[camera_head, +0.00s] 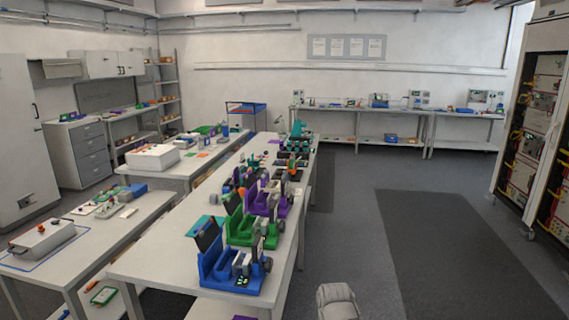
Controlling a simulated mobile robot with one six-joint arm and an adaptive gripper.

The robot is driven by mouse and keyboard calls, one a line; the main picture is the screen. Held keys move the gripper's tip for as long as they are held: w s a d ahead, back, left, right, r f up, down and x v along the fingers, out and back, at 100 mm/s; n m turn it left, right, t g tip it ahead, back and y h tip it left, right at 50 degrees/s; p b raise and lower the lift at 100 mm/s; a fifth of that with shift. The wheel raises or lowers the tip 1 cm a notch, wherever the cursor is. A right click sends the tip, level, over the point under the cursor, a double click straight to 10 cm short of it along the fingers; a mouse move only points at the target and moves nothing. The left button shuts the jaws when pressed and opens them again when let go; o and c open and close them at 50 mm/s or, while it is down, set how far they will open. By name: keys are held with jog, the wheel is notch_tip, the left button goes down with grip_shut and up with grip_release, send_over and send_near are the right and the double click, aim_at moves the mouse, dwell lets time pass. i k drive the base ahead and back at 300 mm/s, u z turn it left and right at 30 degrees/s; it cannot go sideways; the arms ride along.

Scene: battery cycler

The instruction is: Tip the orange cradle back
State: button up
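A row of coloured cradles runs along the right side of the long white table. The nearest is a blue cradle (222,278), then a green cradle (238,233), then a purple cradle (262,203). Farther back are small dark and multicoloured units and a teal device (299,136). A grey rounded part at the bottom edge seems to be part of my arm. No gripper fingers show.
The long white table (165,262) has bare room on its left side. Lower benches stand at left, with a grey box (42,238) on one. Open floor (352,215) and a dark mat (450,245) lie to the right. A tall rack (536,110) stands at far right.

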aim_at(302, 155)
jog(key=z, duration=0.2)
jog(key=i, duration=1.35)
jog(key=z, duration=0.55)
jog(key=i, duration=1.55)
jog(key=u, duration=0.3)
jog(key=i, duration=0.95)
jog(key=u, duration=0.3)
